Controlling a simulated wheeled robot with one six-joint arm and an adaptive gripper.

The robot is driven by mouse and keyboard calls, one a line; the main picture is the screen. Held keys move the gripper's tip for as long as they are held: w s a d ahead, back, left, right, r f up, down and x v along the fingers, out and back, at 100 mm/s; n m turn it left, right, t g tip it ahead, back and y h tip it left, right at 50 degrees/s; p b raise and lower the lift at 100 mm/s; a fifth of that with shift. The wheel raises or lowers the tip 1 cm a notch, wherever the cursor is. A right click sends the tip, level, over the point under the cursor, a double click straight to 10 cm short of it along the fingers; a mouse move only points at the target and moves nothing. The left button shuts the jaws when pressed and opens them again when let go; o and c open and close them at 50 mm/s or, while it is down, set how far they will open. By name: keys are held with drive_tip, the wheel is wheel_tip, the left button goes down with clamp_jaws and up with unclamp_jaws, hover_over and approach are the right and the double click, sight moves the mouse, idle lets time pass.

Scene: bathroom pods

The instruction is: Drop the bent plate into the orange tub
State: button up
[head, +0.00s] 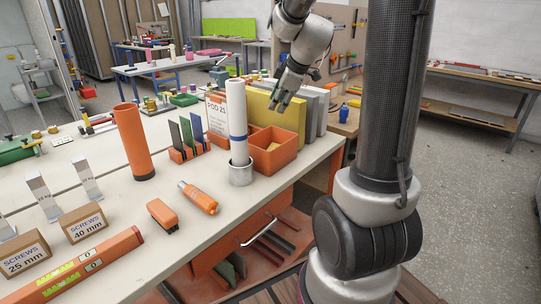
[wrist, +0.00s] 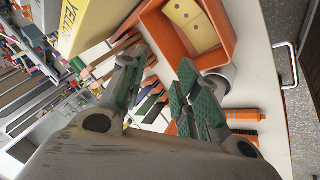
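The orange tub (head: 283,162) stands near the bench's front edge, just right of a tall white roll. A tan-yellow plate with dark holes, which looks like the bent plate (wrist: 195,26), lies inside the tub; the tub also shows in the wrist view (wrist: 163,34). In the head view only a small tan patch of the plate (head: 273,146) shows over the rim. My gripper (head: 284,102) is above the tub, apart from it. In the wrist view its green-padded fingers (wrist: 160,92) are spread with nothing between them.
The white roll (head: 236,110) stands upright in a metal cup (head: 241,173). Yellow and grey binders (head: 268,108) stand behind the tub. An orange cylinder (head: 134,142), an orange marker-like tool (head: 198,197) and screw boxes (head: 83,222) are further left. The bench front between them is partly clear.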

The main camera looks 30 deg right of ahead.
drive_tip(key=v, duration=0.5)
drive_tip(key=shift+s+r, duration=0.15)
drive_tip(key=shift+r, duration=0.1)
drive_tip(key=s+a+m+g, duration=0.1)
drive_tip(key=s+m, duration=0.3)
drive_tip(key=s, duration=0.4)
drive_tip(key=s+a+f+m, duration=0.1)
drive_tip(key=s+a+m, duration=0.2)
drive_tip(key=s, duration=0.5)
drive_tip(key=s+a+f+m+g, duration=0.1)
drive_tip(key=s+m, duration=0.3)
drive_tip(key=s, duration=0.4)
drive_tip(key=shift+s+a+f+m+g+h, duration=0.15)
drive_tip(key=shift+s+a+m+g+h, duration=0.2)
drive_tip(key=shift+a, duration=0.45)
